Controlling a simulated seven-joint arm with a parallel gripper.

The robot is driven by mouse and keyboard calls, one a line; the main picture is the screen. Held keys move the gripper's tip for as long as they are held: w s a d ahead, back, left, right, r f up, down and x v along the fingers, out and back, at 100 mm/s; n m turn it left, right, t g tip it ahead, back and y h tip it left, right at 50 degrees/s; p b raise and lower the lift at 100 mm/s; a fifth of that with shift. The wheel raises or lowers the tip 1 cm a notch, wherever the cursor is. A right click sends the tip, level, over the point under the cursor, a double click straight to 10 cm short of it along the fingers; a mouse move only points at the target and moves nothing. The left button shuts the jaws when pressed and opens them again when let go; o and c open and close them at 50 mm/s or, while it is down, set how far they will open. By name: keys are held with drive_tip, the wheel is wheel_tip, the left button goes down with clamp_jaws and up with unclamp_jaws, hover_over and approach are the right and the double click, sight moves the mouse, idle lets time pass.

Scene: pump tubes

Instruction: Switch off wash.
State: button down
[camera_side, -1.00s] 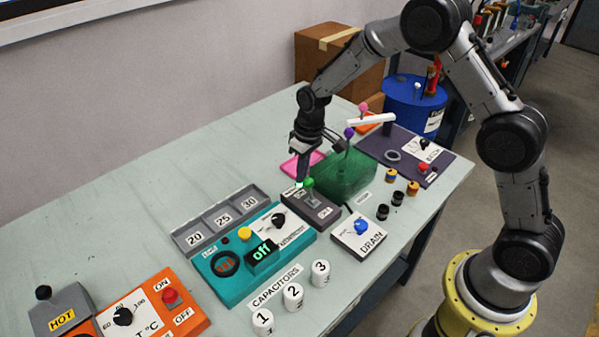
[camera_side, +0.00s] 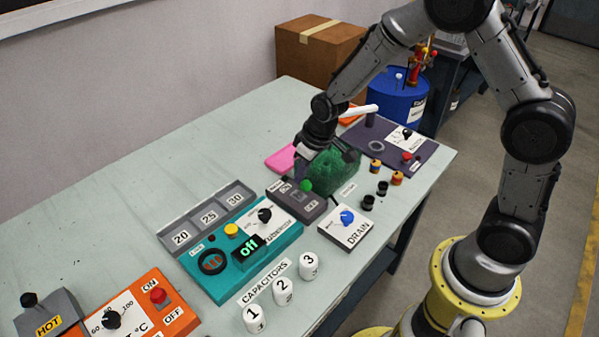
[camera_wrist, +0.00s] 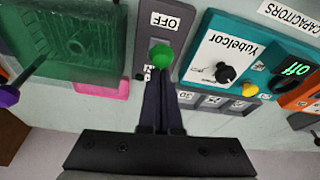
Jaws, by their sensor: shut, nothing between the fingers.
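The wash switch is probably the small grey box (camera_side: 297,205) with a green-knobbed lever (camera_side: 306,186); I cannot read its name. It sits between the teal panel and the green tub. In the wrist view the green knob (camera_wrist: 162,57) stands over the grey plate, with an OFF label (camera_wrist: 165,21) beyond it. Another label near my fingers is mostly hidden. My gripper (camera_wrist: 163,76) is shut and empty, its tips right behind the knob, on the side away from OFF. Contact is unclear. In the side view my gripper (camera_side: 303,174) is tilted low behind the knob.
The teal panel (camera_side: 220,285) reads "off" and stands left of the switch. The DRAIN box (camera_side: 345,232) with a blue knob is to the right. The translucent green tub (camera_side: 332,170) is close behind. A pink pad (camera_side: 280,159) lies beside it.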

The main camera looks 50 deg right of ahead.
drive_tip(key=shift+s+f, duration=0.45)
drive_tip(key=shift+s, duration=0.2)
drive_tip(key=w+r, duration=0.2)
drive_tip(key=w, duration=0.3)
drive_tip(key=s+r, duration=0.7)
drive_tip(key=shift+r, duration=0.4)
